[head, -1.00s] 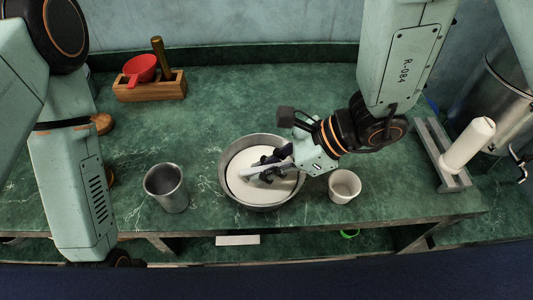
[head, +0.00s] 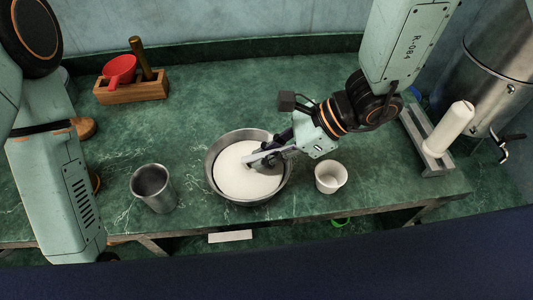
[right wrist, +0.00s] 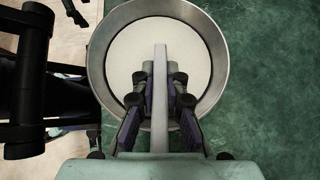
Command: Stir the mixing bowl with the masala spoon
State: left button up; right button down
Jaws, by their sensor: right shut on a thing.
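The mixing bowl (head: 212,178) is a round metal bowl of white contents on the green counter. It also shows in the right wrist view (right wrist: 98,62). My right gripper (head: 264,158) is over the bowl's right back part. In the right wrist view my right gripper (right wrist: 160,80) is shut on the masala spoon (right wrist: 160,58), a straight pale grey handle. The spoon's far end reaches over the white contents; whether its tip is under the surface I cannot tell. My left arm comes in at the left, but its gripper is not clearly seen.
A metal cup (head: 153,188) stands left of the bowl, a white cup (head: 331,177) close to its right. A wooden holder (head: 131,91) with a red ladle (head: 119,69) is at the back left. A white roll (head: 448,130) on a grey stand is at right.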

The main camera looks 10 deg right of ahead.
notch_tip(320, 180, up, 2)
jog(key=shift+a+r+p, duration=0.1)
jog(key=shift+p, duration=0.8)
notch_tip(320, 180, up, 2)
jog(key=shift+r+p, duration=0.1)
jog(key=shift+p, duration=0.85)
jog(key=shift+r+p, duration=0.85)
jog(key=shift+r, duration=0.1)
jog(key=shift+r, duration=0.15)
jog(key=shift+r+p, duration=0.65)
jog(key=shift+p, duration=0.1)
notch_tip(320, 180, up, 3)
jog(key=p, duration=0.2)
jog(key=shift+r+p, duration=0.2)
jog(key=shift+p, duration=0.2)
